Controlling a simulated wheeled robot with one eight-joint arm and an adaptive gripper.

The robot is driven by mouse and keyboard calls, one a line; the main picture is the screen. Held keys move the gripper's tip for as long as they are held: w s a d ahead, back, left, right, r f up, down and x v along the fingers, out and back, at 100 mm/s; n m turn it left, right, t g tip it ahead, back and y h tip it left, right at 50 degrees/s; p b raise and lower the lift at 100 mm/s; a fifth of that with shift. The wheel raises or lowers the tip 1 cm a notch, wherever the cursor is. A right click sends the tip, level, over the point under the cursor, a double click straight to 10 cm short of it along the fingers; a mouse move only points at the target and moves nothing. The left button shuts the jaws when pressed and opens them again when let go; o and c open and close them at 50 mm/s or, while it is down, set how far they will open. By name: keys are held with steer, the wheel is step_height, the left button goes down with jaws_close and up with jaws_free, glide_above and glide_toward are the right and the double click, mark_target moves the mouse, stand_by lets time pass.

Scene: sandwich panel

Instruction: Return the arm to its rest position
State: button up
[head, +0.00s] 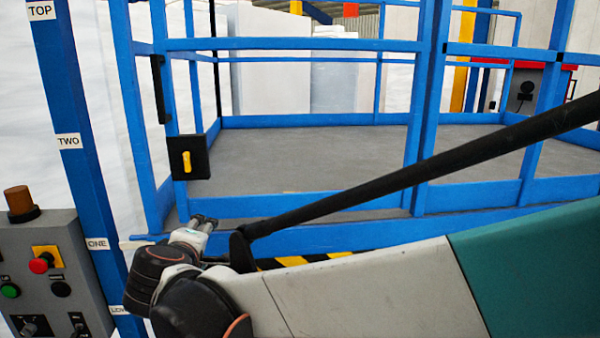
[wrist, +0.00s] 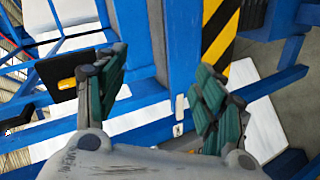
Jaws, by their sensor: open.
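My arm stretches across the lower right of the head view, bent at a dark joint near the bottom middle. My gripper (head: 203,222) points away from me, in front of the blue railing of the platform. In the wrist view my gripper (wrist: 160,88) has its two green-padded fingers spread apart with nothing between them. A blue post (wrist: 183,65) lies beyond the gap. A black plate with a yellow handle (head: 187,157) is on the gate, above and left of the gripper, apart from it.
A grey control box (head: 50,270) with several buttons and a brown beacon (head: 19,202) stands at the lower left. A blue post (head: 88,150) labelled TOP, TWO and ONE rises beside it. The railed platform (head: 300,160) has a bare grey floor.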

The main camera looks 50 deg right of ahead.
steer(key=s+a+f+m+g+y+b, duration=0.1)
steer(key=s+a+f+m+y+b, duration=0.1)
steer(key=s+a+f+y+b, duration=0.1)
steer(key=s+a+f+m+y+b, duration=0.2)
steer(key=s+a+f, duration=0.3)
steer(key=f, duration=0.5)
steer(key=s+a+f+m+g+y+b, duration=0.1)
steer(key=s+a+f+y+b, duration=0.3)
steer(key=s+f, duration=0.3)
steer(key=shift+f+m+g+b, duration=0.25)
steer(key=shift+m+g+b, duration=0.05)
steer(key=shift+m+b, duration=0.1)
